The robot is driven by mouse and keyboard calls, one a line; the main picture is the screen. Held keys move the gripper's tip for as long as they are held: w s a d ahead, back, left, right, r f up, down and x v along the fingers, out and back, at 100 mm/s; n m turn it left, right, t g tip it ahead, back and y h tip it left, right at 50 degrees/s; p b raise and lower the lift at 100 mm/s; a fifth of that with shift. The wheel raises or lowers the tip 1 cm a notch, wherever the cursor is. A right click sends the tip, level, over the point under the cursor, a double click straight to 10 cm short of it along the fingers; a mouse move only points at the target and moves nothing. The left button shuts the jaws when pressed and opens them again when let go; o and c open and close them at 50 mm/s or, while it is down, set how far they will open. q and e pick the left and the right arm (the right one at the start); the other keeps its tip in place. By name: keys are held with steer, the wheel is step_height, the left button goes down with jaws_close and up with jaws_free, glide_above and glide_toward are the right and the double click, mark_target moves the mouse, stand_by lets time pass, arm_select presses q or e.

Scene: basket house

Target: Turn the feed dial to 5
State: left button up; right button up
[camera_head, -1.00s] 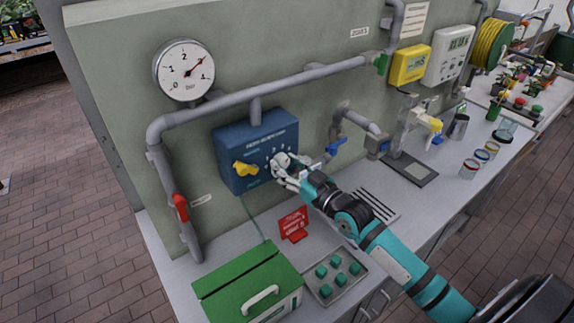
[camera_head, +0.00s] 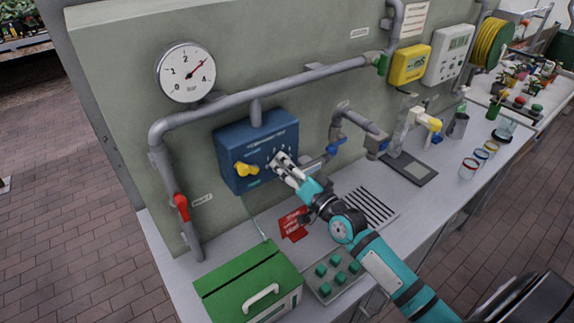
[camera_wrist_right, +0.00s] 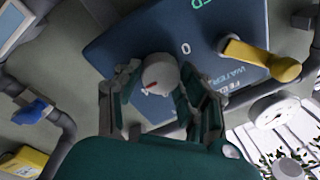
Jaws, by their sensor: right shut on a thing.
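The blue feed box (camera_head: 232,158) hangs on the green-grey wall panel, with a yellow lever (camera_head: 246,170) on its left and a numbered scale on its right. My right gripper (camera_head: 281,160) is at the scale and covers much of it in the head view. In the right wrist view the feed dial (camera_wrist_right: 160,74) is a round pale knob with a red mark, and my right gripper (camera_wrist_right: 160,95) has its fingers on both sides of it, shut on it. A "0" shows on the box beside the dial; the other numbers are mostly hidden. My left gripper is out of view.
A grey pipe with a red-handled valve (camera_head: 181,207) runs left of the box. Blue valve handles (camera_head: 336,146) are to its right. Below stand a red sign (camera_head: 293,224), a green box (camera_head: 236,283) and a tray of green pieces (camera_head: 325,286).

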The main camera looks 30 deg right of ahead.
steer(key=shift+m, duration=1)
steer(key=o, duration=1.2)
steer(key=s, duration=0.4)
steer(key=s+d, duration=0.1)
steer(key=s, duration=0.3)
steer(key=s+d+f, duration=0.1)
steer(key=s, duration=0.3)
steer(key=shift+f, duration=0.15)
